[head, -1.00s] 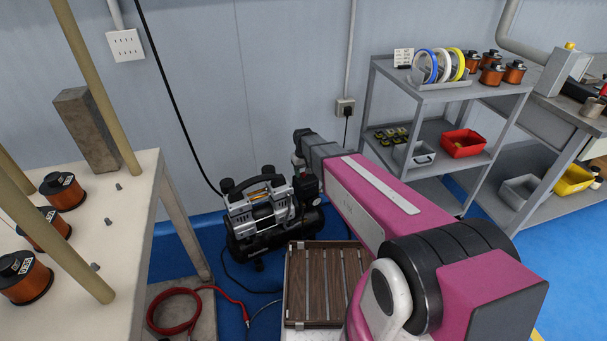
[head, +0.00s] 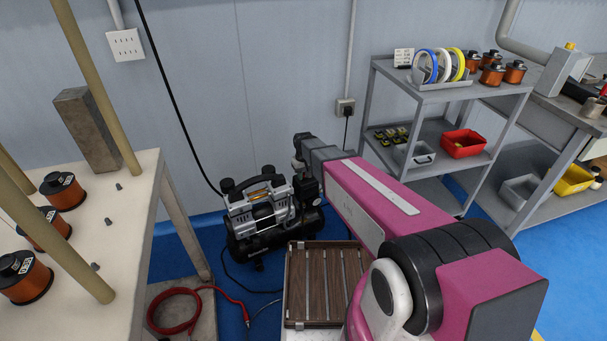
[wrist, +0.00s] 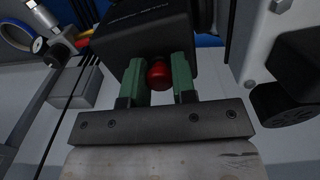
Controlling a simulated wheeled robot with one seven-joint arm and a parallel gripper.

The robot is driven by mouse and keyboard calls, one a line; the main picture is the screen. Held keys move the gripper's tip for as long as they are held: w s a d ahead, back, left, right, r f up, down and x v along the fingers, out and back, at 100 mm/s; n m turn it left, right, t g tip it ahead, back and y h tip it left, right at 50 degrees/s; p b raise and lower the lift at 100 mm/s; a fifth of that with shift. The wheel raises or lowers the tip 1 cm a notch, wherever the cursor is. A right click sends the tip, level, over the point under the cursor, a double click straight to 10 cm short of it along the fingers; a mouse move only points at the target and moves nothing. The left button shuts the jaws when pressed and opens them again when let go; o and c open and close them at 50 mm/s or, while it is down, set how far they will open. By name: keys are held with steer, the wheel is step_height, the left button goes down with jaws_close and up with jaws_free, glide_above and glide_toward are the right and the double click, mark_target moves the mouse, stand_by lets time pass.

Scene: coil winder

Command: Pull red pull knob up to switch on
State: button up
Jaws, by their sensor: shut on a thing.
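The red pull knob (wrist: 158,74) shows in the wrist view on top of a black box (wrist: 152,40), which looks like part of the air compressor. My gripper (wrist: 159,80) has its two green fingers on either side of the knob and is shut on it. In the head view the compressor (head: 262,220) stands on the floor against the wall. My pink arm reaches toward its right side. The knob and fingertips are hidden behind my arm in the head view.
A table (head: 120,230) with copper coils (head: 62,190) stands at left. A slatted wooden tray (head: 312,290) lies in front of the compressor. A red hose (head: 175,318) lies coiled at lower left. A grey shelf cart (head: 430,90) stands at right.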

mark_target(304, 173)
steer(key=shift+r, duration=0.4)
steer(key=o, duration=0.9)
steer(key=shift+r, duration=0.1)
steer(key=shift+r, duration=2.9)
steer(key=s+d+r+m, duration=0.1)
steer(key=s+d, duration=0.5)
steer(key=s+d+r+m, duration=0.2)
steer(key=s+d, duration=0.5)
steer(key=s+d+r+m, duration=0.1)
steer(key=s+d+r, duration=0.1)
steer(key=s+d, duration=0.4)
steer(key=shift+s+d+r, duration=0.1)
steer(key=shift+s+d, duration=0.15)
steer(key=shift+s, duration=0.1)
